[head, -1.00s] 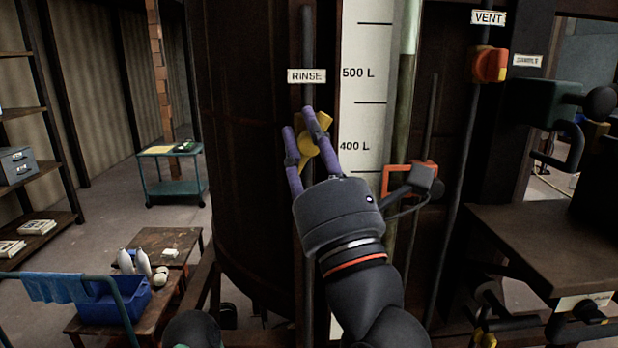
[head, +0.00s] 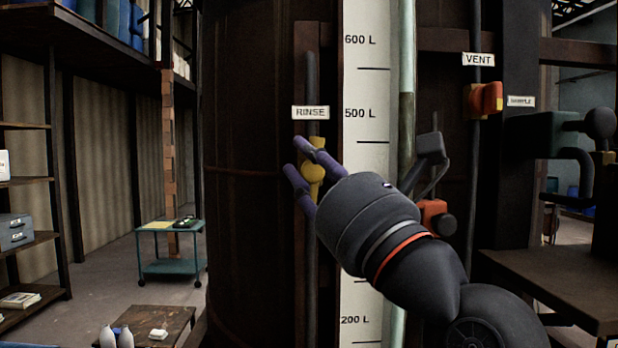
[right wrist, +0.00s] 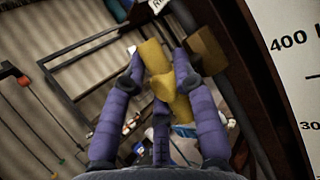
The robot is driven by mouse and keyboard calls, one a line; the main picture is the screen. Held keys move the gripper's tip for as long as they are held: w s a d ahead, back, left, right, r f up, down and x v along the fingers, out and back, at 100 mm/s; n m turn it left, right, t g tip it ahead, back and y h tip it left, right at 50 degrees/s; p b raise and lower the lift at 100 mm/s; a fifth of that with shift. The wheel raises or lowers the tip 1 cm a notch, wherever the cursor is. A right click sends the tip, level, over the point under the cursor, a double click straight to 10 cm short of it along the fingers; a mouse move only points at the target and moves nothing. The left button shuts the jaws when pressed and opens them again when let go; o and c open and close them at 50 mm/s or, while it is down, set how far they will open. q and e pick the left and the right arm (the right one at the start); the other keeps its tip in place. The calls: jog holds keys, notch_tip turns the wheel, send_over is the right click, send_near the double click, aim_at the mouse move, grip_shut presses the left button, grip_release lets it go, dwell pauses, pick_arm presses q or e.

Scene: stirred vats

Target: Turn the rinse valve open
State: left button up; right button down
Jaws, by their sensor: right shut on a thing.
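The rinse valve (head: 313,172) is a yellow handle and body on a dark vertical pipe, below a white RINSE label (head: 310,112). My right gripper (head: 296,158) reaches it from the lower right, its purple fingers on either side of the yellow handle. In the right wrist view the yellow handle (right wrist: 163,85) sits between the purple fingers, and my right gripper (right wrist: 160,75) is shut on it. The fingers hide part of the valve in the head view. My left gripper is not in view.
A level scale (head: 367,90) marked in litres stands just right of the rinse pipe. A red and yellow vent valve (head: 483,99) and an orange-red fitting (head: 433,214) are further right. A teal cart (head: 170,250) stands on the floor at left.

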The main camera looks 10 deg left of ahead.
jog(key=shift+w+a+f+n+g+b, duration=0.15)
jog(key=shift+a+f+n+g+b, duration=0.1)
jog(key=shift+f+n+g, duration=0.2)
jog(key=shift+w+a+f+n+g+b, duration=0.15)
jog(key=shift+a+f+n+g, duration=0.15)
jog(key=shift+n+g, duration=0.2)
dwell(0.3)
jog(key=c, duration=0.7)
grip_release()
jog(key=shift+d, duration=0.25)
jog(key=shift+w+r, duration=0.1)
jog(key=shift+w, duration=0.15)
jog(key=shift+s+d+r, duration=0.15)
jog(key=shift+s+r, duration=0.1)
jog(key=shift+s+d, duration=0.15)
jog(key=shift+d, duration=0.1)
jog(key=v, duration=1.1)
jog(key=shift+f, duration=0.35)
